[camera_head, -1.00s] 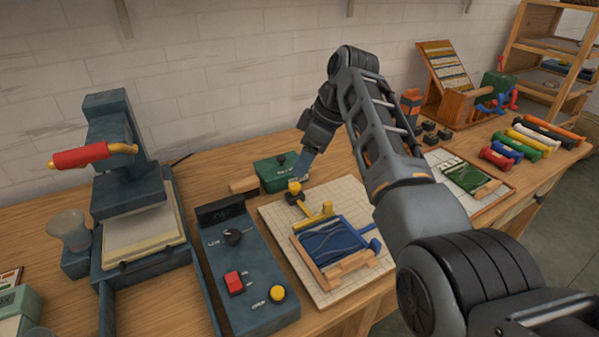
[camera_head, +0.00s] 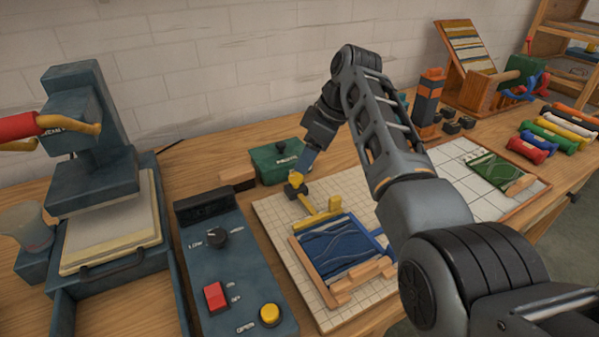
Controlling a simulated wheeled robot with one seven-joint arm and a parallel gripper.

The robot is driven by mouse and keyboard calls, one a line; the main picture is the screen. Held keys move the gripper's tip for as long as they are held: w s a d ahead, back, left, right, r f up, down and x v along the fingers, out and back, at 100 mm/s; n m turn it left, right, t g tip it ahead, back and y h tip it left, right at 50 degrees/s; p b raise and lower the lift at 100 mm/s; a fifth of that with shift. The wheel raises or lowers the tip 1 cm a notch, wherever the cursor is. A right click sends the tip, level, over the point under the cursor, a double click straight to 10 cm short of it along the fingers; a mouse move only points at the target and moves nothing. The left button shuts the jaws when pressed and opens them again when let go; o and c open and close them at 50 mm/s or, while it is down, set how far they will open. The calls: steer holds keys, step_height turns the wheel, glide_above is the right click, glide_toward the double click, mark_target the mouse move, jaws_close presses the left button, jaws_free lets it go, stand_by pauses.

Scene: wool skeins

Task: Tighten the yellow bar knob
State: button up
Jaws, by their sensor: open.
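The yellow bar knob (camera_head: 296,179) sits on a dark block at the back end of a yellow bar (camera_head: 319,215). The bar lies along the gridded board (camera_head: 275,217), behind a blue wool piece (camera_head: 336,246) in its frame. My gripper (camera_head: 299,172) reaches down from the upper right, its tip right at the knob. It is open. The fingers are small and partly merge with the knob, so I cannot tell whether they touch it or stand around it.
A green box (camera_head: 277,161) stands close behind the knob, with a wooden block (camera_head: 237,178) to its left. A blue control box (camera_head: 228,262) with a dial and buttons is left of the board. A press (camera_head: 95,170) stands farther left.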

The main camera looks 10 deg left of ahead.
mark_target(296, 176)
steer(key=x, duration=0.6)
steer(key=shift+f, duration=0.1)
steer(key=c, duration=1)
